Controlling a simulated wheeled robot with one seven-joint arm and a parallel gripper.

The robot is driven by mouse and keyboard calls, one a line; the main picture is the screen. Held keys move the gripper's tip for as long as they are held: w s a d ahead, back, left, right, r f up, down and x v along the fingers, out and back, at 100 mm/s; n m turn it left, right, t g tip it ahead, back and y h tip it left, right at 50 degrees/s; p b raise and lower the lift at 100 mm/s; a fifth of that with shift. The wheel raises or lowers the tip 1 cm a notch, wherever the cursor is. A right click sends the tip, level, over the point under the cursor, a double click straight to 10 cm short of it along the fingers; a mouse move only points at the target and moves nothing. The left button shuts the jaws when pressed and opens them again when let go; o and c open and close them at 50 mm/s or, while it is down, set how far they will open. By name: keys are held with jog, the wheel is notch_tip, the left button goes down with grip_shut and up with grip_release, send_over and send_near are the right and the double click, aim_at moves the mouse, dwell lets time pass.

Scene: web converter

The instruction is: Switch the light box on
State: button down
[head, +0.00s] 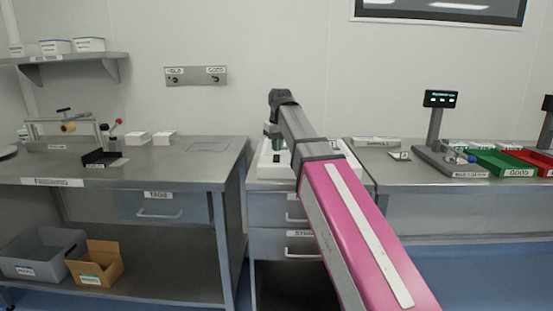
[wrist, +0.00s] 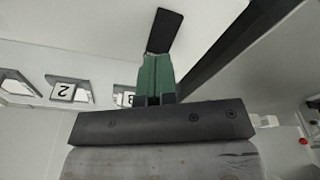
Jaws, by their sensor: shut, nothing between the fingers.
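The light box appears to be the white box (head: 263,168) on top of the drawer unit at the centre of the head view, partly hidden behind my arm. A small dark spot shows on its top beside my gripper. My gripper (head: 278,144) is over the box, its green fingers pointing down. In the wrist view the green fingers (wrist: 156,62) are together and hold nothing. Their tips are close to a black rectangular patch (wrist: 165,30) on a pale surface, perhaps the switch. I cannot tell whether they touch it, or whether the box is lit.
Numbered holders (wrist: 68,90) stand left of the fingers in the wrist view. A steel bench (head: 205,160) is on the left. On the right are a display stand (head: 436,130), a green tray (head: 500,163) and a red tray (head: 535,160). The drawer unit (head: 300,245) stands between benches.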

aim_at(277, 156)
jog(key=shift+r, duration=2.45)
